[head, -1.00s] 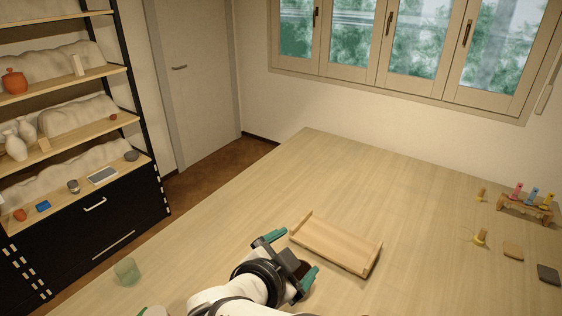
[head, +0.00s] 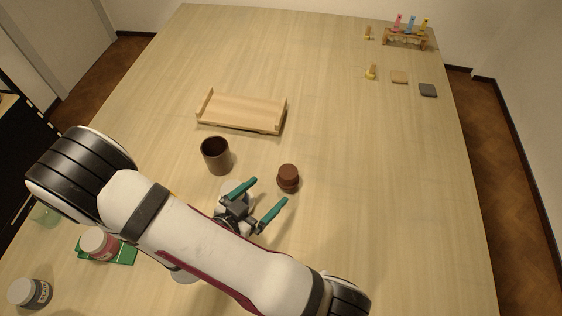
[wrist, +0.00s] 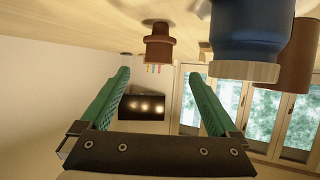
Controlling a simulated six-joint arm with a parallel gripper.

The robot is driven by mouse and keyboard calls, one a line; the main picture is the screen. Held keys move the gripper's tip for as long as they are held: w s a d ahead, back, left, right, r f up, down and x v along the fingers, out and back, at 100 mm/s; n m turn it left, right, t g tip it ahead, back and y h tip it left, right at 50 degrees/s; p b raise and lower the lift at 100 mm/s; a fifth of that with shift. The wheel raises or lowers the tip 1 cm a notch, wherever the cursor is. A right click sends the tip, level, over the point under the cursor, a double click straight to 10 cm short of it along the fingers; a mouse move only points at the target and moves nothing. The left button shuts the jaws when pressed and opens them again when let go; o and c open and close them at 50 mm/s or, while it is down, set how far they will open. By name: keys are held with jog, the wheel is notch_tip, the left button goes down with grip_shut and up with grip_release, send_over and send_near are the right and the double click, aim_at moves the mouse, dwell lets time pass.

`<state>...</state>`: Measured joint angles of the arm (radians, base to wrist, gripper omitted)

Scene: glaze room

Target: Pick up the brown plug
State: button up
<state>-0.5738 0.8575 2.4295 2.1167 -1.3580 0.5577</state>
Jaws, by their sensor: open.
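The brown plug (head: 288,178) stands on the table right of a dark brown cup (head: 216,156).
In the wrist view a blue jar (wrist: 245,42) stands close beside the right finger; my arm mostly hides it in the head view. A wooden tray (head: 240,113) lies behind the cup. A pink-and-white jar (head: 98,243) stands left. The table right of the plug is clear.

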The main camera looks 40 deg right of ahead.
aim_at(293, 169)
jog(key=x, duration=1.3)
jog(key=shift+d, duration=0.2)
jog(key=c, duration=1.5)
jog(key=shift+r, duration=0.1)
